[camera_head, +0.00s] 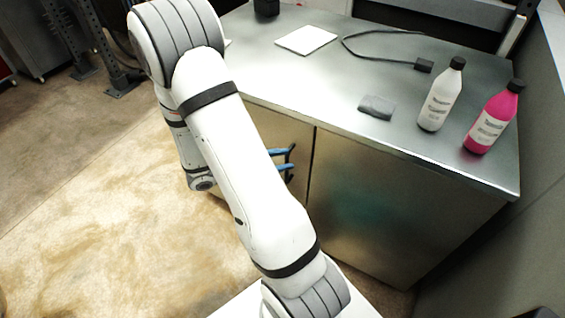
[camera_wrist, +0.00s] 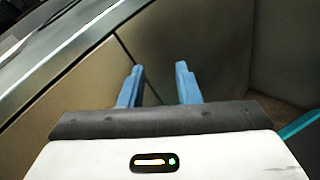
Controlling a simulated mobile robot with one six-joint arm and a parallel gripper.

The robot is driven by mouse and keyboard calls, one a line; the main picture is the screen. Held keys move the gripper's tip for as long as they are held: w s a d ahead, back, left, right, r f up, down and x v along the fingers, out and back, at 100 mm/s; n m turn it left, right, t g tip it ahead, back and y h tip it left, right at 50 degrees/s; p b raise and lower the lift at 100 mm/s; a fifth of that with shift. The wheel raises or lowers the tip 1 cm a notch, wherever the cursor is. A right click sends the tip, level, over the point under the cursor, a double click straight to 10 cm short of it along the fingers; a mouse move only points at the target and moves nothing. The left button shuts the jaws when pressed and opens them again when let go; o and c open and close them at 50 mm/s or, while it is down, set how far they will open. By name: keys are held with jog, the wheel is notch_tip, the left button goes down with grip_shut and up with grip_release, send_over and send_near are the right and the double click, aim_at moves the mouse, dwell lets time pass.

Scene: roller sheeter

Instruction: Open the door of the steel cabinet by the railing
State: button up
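The steel cabinet (camera_head: 400,205) stands at the centre right in the head view, with a flat metal top. A dark vertical seam divides its front panels, and both look shut. No handle can be made out. My gripper (camera_head: 289,159) is just in front of the left panel, close to the seam, partly hidden behind my arm. In the wrist view my gripper (camera_wrist: 160,70) has its two blue fingers apart, with nothing visible between them. Whether the fingers touch the panel I cannot tell.
On the cabinet top (camera_head: 330,80) are a white bottle (camera_head: 440,98), a pink bottle (camera_head: 494,120), a grey cloth-like piece (camera_head: 377,107), a white sheet (camera_head: 306,40) and a black cable (camera_head: 385,57). A grey wall is close on the right. The floor (camera_head: 100,200) at left is clear.

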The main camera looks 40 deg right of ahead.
aim_at(287, 162)
jog(key=w+f+n+t+h+b, duration=0.1)
jog(key=w+f+n+t, duration=0.25)
jog(key=f, duration=0.35)
jog(key=w+f+n+t+h+b, duration=0.2)
jog(key=f+n+t, duration=0.25)
jog(key=f, duration=0.25)
jog(key=shift+n+g, duration=0.3)
jog(key=shift+n, duration=0.1)
jog(key=d, duration=0.2)
jog(key=w+d, duration=0.1)
jog(key=d, duration=0.2)
jog(key=d+p, duration=0.1)
jog(key=d, duration=0.2)
jog(key=shift+w+d+r, duration=0.1)
jog(key=shift+w+d, duration=0.05)
jog(key=shift+w, duration=0.25)
jog(key=shift+c, duration=0.2)
grip_shut()
